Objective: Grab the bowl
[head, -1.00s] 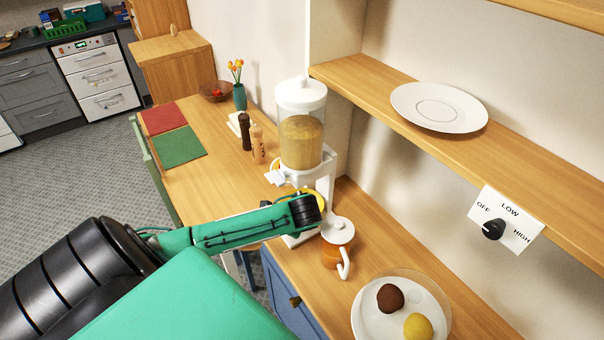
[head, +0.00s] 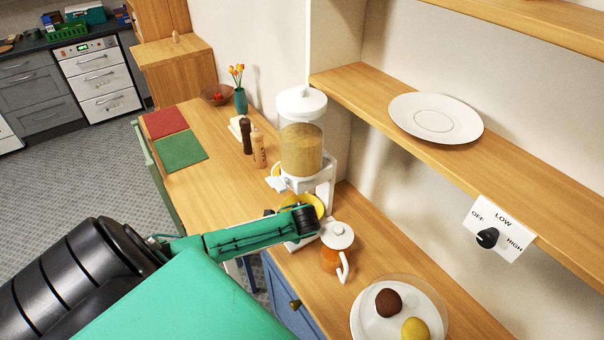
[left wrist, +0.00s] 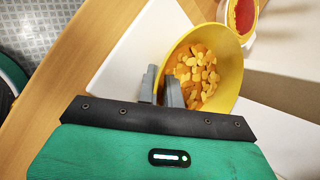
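The yellow bowl (left wrist: 238,75) holds orange-yellow cereal pieces (left wrist: 200,72) and sits over the white base of the dispenser in the left wrist view. In the head view the bowl (head: 316,203) shows under the dispenser, partly hidden by my left arm. My left gripper (left wrist: 162,84) has its two fingers close together at the bowl's near rim. One finger is outside the bowl and the other inside, with the bowl's wall between them. I cannot tell whether the bowl is clear of the base. My right gripper is in neither view.
The cereal dispenser (head: 302,150) stands right above the bowl. A lidded orange pot (head: 335,252) is close on the right. A plate with a brown and a yellow ball (head: 375,322) is nearer. The shelf (head: 350,88) overhangs at right.

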